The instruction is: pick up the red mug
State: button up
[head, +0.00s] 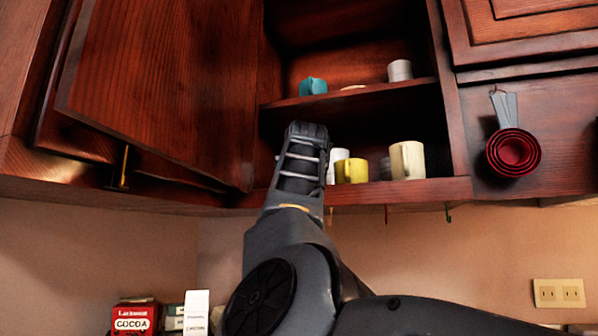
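No red mug shows in this view. The lower shelf of the open cabinet holds a yellow mug (351,171), a cream mug (407,160) and a white cup or mug (338,160) partly behind my arm. The upper shelf holds a teal mug (312,86) and a pale grey mug (400,70). My arm reaches up to the cabinet opening, and its dark end with my gripper (306,132) is in front of the lower shelf, left of the yellow mug. The fingers cannot be made out, and the arm hides part of the shelf.
The cabinet door (165,85) stands open at the left. Red measuring cups (513,151) hang on the right. Small hooks (386,214) hang under the cabinet. A cocoa tin (134,318) and other boxes stand at lower left.

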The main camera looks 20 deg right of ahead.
jog(key=shift+w, duration=0.2)
jog(key=shift+c, duration=0.3)
jog(key=c, duration=1)
jog(key=shift+c, duration=0.6)
jog(key=shift+r, duration=0.15)
